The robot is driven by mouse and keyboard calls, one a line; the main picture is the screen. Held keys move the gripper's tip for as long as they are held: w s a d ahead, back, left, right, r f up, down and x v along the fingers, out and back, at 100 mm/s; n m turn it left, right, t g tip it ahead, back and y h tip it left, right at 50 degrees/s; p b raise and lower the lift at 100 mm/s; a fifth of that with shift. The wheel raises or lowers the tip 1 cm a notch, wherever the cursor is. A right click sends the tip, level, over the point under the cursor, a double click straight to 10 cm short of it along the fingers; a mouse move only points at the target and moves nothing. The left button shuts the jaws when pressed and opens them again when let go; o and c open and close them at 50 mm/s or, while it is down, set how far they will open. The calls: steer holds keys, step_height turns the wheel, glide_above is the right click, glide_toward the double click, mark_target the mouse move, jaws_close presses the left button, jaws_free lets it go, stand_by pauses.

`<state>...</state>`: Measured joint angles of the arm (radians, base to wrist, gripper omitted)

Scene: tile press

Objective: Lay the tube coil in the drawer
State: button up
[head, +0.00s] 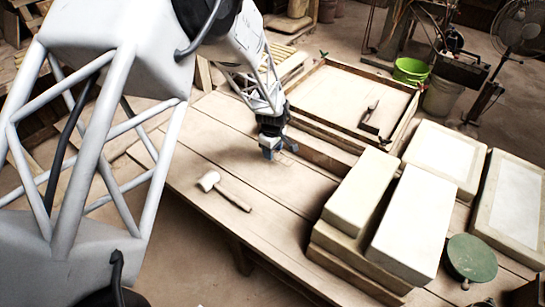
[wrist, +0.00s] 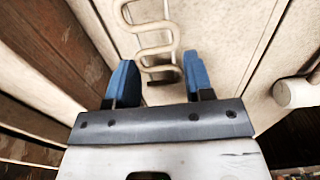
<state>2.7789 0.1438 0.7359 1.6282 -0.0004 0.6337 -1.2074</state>
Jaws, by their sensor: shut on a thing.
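The tube coil (wrist: 155,51) is a pale tube bent in several flat loops. In the wrist view its near end lies between the two blue fingers of my gripper (wrist: 158,64), and the rest extends beyond them. In the head view my gripper (head: 271,151) is low over the plank table, shut on the coil, which hardly shows there against the wood. Whether the coil touches the table is unclear. A shallow, open-topped wooden box (head: 326,133) behind and right of my gripper looks like the drawer. A small dark tool (head: 370,115) lies in it.
A pale mallet (head: 222,190) lies on the table (head: 205,150) in front of my gripper; its head (wrist: 296,93) shows at right in the wrist view. Large pale blocks (head: 410,220) and a green disc (head: 471,258) fill the right side. The table's left part is mostly clear.

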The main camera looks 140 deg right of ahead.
steer(key=shift+f, duration=1.75)
steer(key=shift+f, duration=0.1)
steer(key=o, duration=0.9)
step_height(320, 180, up, 12)
steer(key=shift+r, duration=0.1)
steer(key=shift+o, duration=0.5)
